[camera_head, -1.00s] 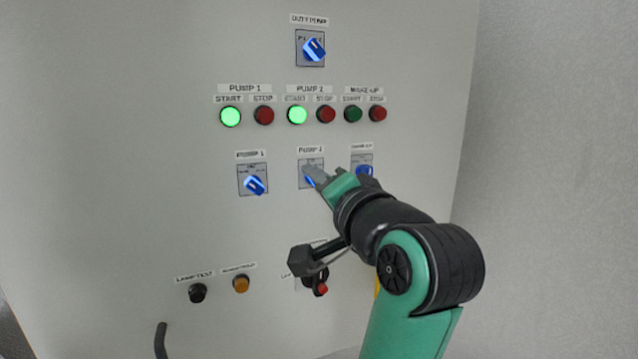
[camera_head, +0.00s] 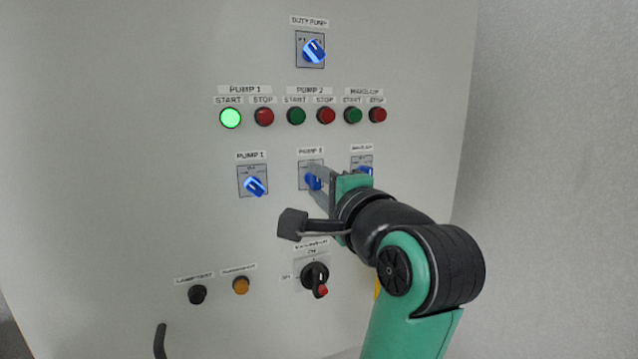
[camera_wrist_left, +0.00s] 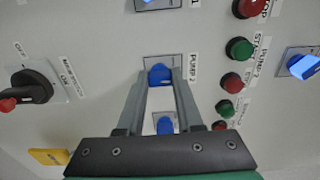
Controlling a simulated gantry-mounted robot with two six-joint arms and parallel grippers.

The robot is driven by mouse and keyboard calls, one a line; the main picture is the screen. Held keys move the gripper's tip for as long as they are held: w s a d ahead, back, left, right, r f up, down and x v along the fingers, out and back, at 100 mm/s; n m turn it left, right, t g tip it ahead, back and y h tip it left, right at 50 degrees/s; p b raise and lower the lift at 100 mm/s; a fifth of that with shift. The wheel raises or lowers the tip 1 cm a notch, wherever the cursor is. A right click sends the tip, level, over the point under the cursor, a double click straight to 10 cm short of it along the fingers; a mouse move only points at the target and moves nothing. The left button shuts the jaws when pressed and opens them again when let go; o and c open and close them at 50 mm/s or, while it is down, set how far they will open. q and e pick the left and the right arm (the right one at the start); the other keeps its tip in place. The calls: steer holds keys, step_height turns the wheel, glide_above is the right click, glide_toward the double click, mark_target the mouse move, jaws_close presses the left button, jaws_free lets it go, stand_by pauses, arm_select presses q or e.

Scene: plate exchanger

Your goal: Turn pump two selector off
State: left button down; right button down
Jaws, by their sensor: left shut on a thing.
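The pump two selector is a blue knob (camera_head: 313,181) on a grey plate under the "PUMP 2" label. My left gripper (camera_head: 314,176) reaches it from the lower right and is shut on the knob. In the left wrist view the blue knob (camera_wrist_left: 160,74) sits between the two grey fingertips (camera_wrist_left: 160,80). The fingers hide part of the knob in the head view. The pump 2 start button (camera_head: 296,116) is dark green, unlit. The pump 2 stop button (camera_head: 326,115) is red. My right gripper is not in view.
The pump 1 selector (camera_head: 255,186) is to the left and the make-up selector (camera_head: 363,171) close on the right, partly behind my gripper. The duty pump selector (camera_head: 314,51) is above. A black rotary switch (camera_head: 315,276) with a red tip is below. The pump 1 start button (camera_head: 230,117) glows green.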

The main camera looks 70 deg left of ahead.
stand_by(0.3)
arm_select(q)
steer(key=c, duration=0.6)
jaws_free()
steer(key=shift+o, duration=0.2)
steer(key=shift+d, duration=0.1)
steer(key=d+b, duration=0.2)
steer(key=d, duration=0.9)
steer(key=shift+d, duration=0.25)
steer(key=shift+r, duration=0.1)
